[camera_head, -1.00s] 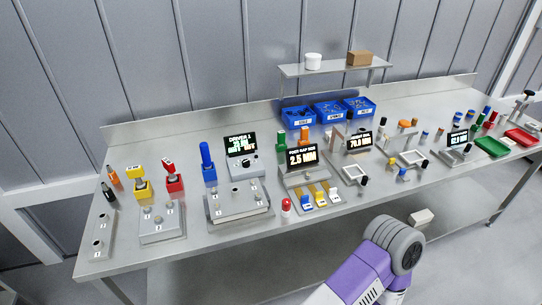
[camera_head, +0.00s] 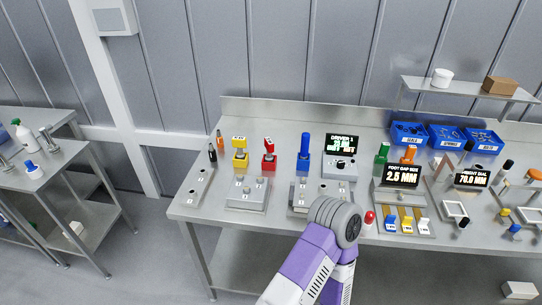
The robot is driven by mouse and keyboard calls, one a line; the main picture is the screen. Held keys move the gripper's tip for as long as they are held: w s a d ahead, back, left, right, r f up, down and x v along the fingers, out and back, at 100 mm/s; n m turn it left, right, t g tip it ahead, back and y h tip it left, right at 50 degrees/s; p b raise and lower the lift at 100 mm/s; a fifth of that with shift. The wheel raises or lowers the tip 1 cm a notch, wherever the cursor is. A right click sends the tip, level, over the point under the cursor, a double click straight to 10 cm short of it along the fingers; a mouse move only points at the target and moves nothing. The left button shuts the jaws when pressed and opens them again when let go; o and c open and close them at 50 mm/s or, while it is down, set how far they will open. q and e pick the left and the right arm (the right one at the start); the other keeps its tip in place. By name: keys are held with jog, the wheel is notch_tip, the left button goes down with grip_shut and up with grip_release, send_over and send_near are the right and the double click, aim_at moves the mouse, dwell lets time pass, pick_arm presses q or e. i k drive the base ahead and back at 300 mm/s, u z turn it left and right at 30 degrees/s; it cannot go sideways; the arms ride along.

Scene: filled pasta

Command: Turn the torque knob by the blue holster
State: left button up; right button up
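The blue holster (camera_head: 302,163) stands upright toward the back of the steel bench, with a blue tool in it. Just to its right is the driver unit with a dark lit screen (camera_head: 342,145) reading "DRIVER 1". The torque knob (camera_head: 340,165) shows on the pale face under that screen. My purple and grey arm reaches up from the bottom of the picture, its grey rounded joint in front of the bench edge, hiding part of the plate below the holster. Neither gripper's fingers show.
A red holster (camera_head: 268,162) and a yellow holster (camera_head: 239,160) stand left of the blue one. A fixture with a "2.5 MM" display (camera_head: 403,175) and a red-topped button (camera_head: 370,217) stand to the right. Blue bins (camera_head: 408,136) sit behind. A second bench (camera_head: 62,158) is at far left.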

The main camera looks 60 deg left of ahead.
aim_at(341, 164)
jog(key=u, duration=2.05)
